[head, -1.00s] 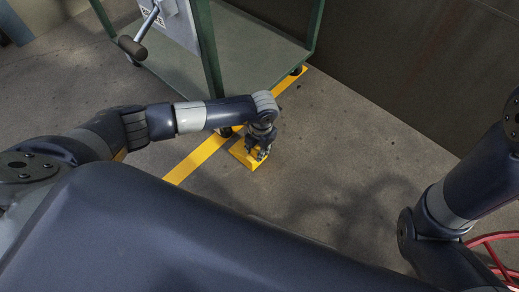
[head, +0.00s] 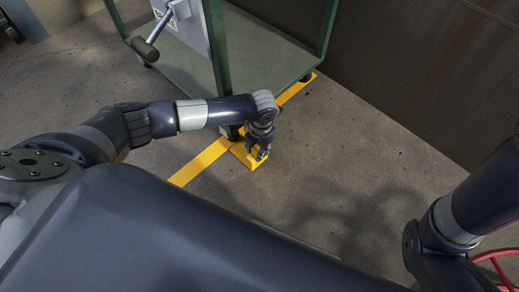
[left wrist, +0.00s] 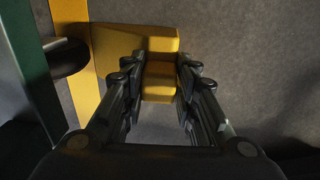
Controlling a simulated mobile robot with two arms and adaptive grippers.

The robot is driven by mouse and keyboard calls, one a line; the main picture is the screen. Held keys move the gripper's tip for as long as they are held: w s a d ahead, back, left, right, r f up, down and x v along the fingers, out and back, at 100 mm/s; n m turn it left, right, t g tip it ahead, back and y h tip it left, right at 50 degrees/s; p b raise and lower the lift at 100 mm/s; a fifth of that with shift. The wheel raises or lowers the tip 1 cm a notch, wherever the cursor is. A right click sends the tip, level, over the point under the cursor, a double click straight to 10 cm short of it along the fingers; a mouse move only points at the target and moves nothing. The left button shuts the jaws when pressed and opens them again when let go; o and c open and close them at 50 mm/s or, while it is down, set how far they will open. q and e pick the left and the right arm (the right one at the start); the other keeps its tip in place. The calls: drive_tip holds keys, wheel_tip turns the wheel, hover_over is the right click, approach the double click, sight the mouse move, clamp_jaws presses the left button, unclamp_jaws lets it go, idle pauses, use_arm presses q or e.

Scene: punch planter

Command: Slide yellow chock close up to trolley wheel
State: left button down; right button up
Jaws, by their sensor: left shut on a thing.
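The yellow chock (head: 242,154) lies on the floor at the near corner of the green trolley (head: 217,80), beside the yellow floor line. My left gripper (head: 259,154) reaches down and is shut on the chock's raised near part. In the left wrist view the fingers (left wrist: 159,75) grip both sides of that part, and the chock's wide body (left wrist: 135,42) extends beyond them toward the dark trolley wheel (left wrist: 67,57). The wheel is partly hidden by my arm in the head view. The chock looks very near the wheel; I cannot tell whether they touch. My right gripper is out of view.
A yellow line (head: 203,161) runs along the floor under the trolley's near side. A brown wall (head: 400,70) stands at the back right. Something red (head: 497,258) is at the lower right edge. Bare floor (head: 330,165) lies right of the chock.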

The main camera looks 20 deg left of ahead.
use_arm(q)
drive_tip(key=shift+w+a, duration=0.2)
drive_tip(key=shift+a, duration=0.3)
drive_tip(key=c, duration=1.2)
unclamp_jaws()
drive_tip(key=shift+r, duration=0.1)
drive_tip(key=shift+s, duration=0.1)
drive_tip(key=r, duration=0.8)
drive_tip(key=d+r, duration=0.1)
drive_tip(key=r, duration=0.3)
drive_tip(key=shift+s, duration=0.1)
